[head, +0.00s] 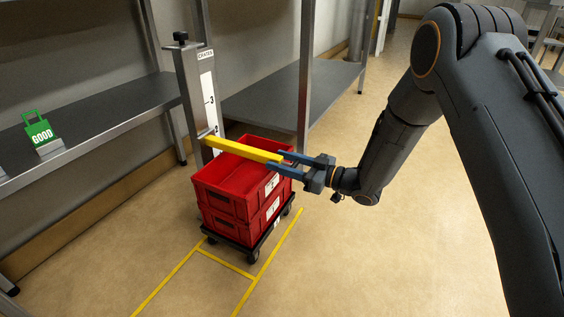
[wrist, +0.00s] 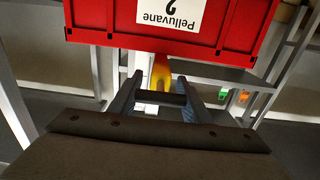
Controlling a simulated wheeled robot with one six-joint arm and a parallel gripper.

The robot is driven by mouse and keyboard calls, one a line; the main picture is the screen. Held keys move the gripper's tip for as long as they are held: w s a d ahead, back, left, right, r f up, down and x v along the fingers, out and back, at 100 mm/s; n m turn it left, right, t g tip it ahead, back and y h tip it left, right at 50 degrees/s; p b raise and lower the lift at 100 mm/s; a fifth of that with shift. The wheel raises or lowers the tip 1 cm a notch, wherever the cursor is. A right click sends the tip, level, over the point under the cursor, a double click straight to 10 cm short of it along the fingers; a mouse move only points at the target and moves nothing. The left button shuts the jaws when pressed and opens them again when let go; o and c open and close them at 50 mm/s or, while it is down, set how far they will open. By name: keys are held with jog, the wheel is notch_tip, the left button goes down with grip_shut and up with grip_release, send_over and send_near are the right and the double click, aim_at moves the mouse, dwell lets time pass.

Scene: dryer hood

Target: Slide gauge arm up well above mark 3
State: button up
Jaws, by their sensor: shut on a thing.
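The yellow gauge arm (head: 243,150) reaches from the upright metal gauge post (head: 187,90) out over the red crates to my gripper (head: 284,163). My gripper is shut on the arm's free end. At the post, the arm sits below the mark 3 (head: 210,100) on the white scale strip. The lower part of the scale is partly hidden by the arm and crates. In the wrist view, the yellow arm end (wrist: 160,74) shows between the fingers of my gripper (wrist: 158,88).
Two stacked red crates (head: 226,188) stand on a black wheeled dolly (head: 233,236) under the arm, near yellow floor lines (head: 225,263). Grey metal shelves (head: 268,95) stand behind and at left. A green GOOD tag (head: 39,132) is on the left shelf. The front floor is clear.

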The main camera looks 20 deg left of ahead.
notch_tip(320, 180, up, 20)
jog(key=p, duration=1.4)
jog(key=shift+f, duration=0.25)
jog(key=o, duration=1.5)
jog(key=shift+f, duration=0.1)
jog(key=d+p, duration=0.2)
jog(key=d, duration=0.5)
jog(key=shift+s+d, duration=0.3)
jog(key=shift+d, duration=0.1)
